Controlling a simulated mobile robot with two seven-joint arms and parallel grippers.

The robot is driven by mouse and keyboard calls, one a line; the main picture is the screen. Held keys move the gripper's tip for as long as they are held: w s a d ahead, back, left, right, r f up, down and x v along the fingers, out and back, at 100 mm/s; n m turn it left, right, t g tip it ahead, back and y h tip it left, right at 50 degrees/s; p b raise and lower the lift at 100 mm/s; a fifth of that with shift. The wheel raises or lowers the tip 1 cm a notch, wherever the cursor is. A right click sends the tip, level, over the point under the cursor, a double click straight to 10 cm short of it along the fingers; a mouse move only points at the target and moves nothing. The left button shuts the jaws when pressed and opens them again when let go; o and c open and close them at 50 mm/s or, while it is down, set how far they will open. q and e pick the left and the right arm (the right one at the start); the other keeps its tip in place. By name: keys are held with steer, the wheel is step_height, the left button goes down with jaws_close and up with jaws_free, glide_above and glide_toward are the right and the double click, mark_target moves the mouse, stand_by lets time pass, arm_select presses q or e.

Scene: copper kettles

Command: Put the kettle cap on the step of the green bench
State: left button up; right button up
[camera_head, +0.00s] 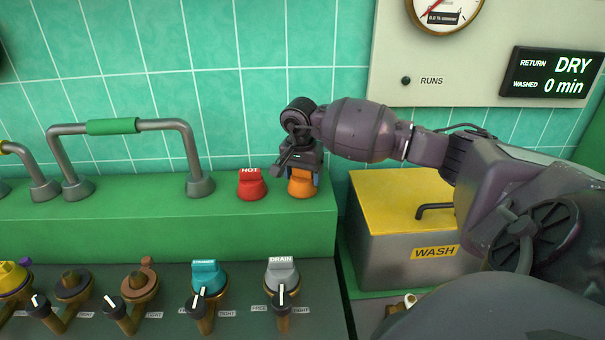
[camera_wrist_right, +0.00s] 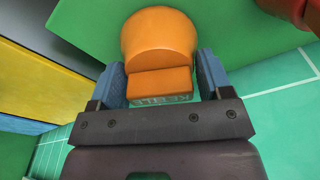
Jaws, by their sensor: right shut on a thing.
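The orange kettle cap (camera_head: 301,184) is at the right end of the step of the green bench (camera_head: 120,222), right of a red cap. My right gripper (camera_head: 300,172) points down over it, with its fingers on both sides. In the right wrist view the blue finger pads of my right gripper (camera_wrist_right: 162,82) are shut on the raised grip of the orange kettle cap (camera_wrist_right: 160,42). The cap's lettering is partly hidden by the gripper. The cap appears upright on the green surface. My left gripper is not in view.
A red cap marked HOT (camera_head: 251,185) stands just left of the orange cap. A grey pipe handle (camera_head: 190,150) rises farther left. A yellow-lidded WASH box (camera_head: 400,205) stands right of the step.

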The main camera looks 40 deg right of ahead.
steer(key=o, duration=0.8)
steer(key=shift+o, duration=0.6)
step_height(320, 180, up, 11)
steer(key=a, duration=0.1)
steer(key=shift+s+f, duration=0.15)
steer(key=shift+s, duration=0.15)
steer(key=shift+a, duration=0.1)
